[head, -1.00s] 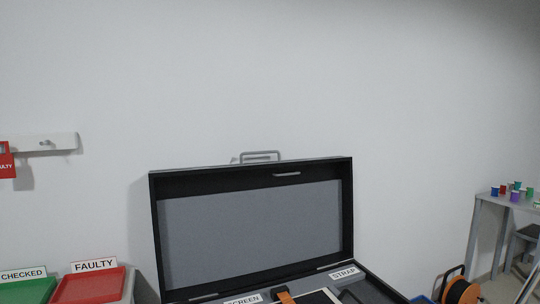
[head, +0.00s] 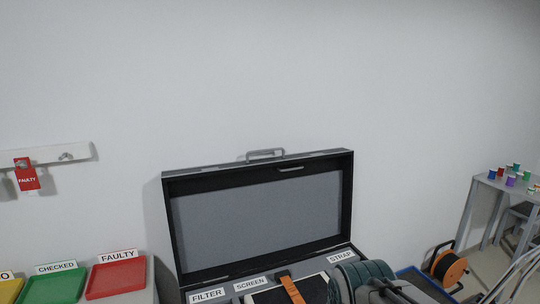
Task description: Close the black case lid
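The black case lid (head: 262,217) stands open and upright against the wall, with a grey inner panel and a handle (head: 265,154) on its top edge. The case base (head: 228,290) shows at the bottom of the head view with labels FILTER, SCREEN and STRAP. A white-framed screen with an orange strap (head: 290,288) lies in the base. My arm shows at the lower right in front of the case, below the STRAP label. It is apart from the lid. My gripper's fingers cannot be made out.
Left of the case are a red FAULTY tray (head: 116,279) and a green CHECKED tray (head: 55,287). A red tag (head: 27,174) hangs from a wall rail. At right are an orange cable reel (head: 449,268) and a grey table (head: 484,186) with several coloured cups.

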